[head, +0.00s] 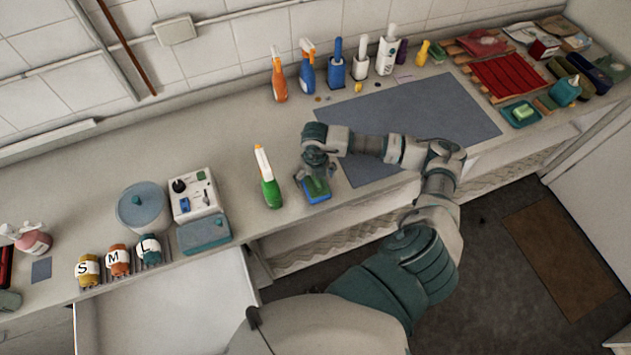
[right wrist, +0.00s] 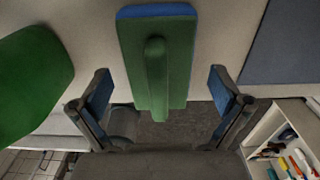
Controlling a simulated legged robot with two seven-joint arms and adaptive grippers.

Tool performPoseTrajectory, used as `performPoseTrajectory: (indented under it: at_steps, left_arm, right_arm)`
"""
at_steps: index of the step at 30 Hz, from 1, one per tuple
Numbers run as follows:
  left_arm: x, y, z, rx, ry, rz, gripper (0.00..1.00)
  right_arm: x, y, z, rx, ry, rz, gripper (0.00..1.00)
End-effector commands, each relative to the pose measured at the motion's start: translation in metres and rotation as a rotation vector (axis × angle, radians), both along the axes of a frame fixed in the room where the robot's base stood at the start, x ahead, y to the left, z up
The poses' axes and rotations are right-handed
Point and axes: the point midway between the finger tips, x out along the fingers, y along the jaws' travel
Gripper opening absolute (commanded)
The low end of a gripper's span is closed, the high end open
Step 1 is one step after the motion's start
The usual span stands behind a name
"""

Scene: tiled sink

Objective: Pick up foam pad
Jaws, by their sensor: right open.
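The foam pad (head: 316,189) is a green block with a raised grip and a blue layer beneath it. It lies on the counter near the front edge, left of the grey mat. In the right wrist view the pad (right wrist: 157,60) shows its green top and ridge, with a blue edge at the far end. My right gripper (head: 318,172) is right above the pad in the head view. In the right wrist view its two fingers (right wrist: 158,88) are spread wide, one on each side of the pad's near end, apart from it. My left gripper is not in view.
The grey mat (head: 420,115) lies to the right. Several bottles line the wall behind. A grey-lidded pot (head: 143,205) and a white control box (head: 195,193) stand farther left.

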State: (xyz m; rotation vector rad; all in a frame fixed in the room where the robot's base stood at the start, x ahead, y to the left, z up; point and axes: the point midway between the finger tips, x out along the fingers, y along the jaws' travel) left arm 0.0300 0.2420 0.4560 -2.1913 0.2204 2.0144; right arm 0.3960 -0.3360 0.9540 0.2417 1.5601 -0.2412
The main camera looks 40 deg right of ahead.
Motion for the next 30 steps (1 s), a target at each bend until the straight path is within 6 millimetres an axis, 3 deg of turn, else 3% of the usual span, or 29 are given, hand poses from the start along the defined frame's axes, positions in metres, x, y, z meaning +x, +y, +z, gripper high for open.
performPoseTrajectory:
  at_steps: [7,8,15,16,30]
  left_arm:
    - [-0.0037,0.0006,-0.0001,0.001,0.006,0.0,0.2]
    - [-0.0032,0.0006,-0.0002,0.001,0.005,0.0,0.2]
    - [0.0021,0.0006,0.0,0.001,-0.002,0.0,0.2]
    - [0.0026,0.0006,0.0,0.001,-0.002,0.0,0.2]
    - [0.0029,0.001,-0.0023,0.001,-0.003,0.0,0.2]
  right_arm:
    - [-0.0001,-0.0001,-0.0033,0.0,-0.001,0.001,1.0]
    - [-0.0001,-0.0001,-0.0033,0.0,-0.001,0.001,0.95]
    - [-0.0001,-0.0005,-0.0039,0.0,0.0,0.001,0.35]
    - [-0.0002,-0.0006,-0.0042,0.0,0.001,0.001,0.31]
    - [-0.0022,-0.0001,-0.0017,0.002,0.009,0.002,0.31]
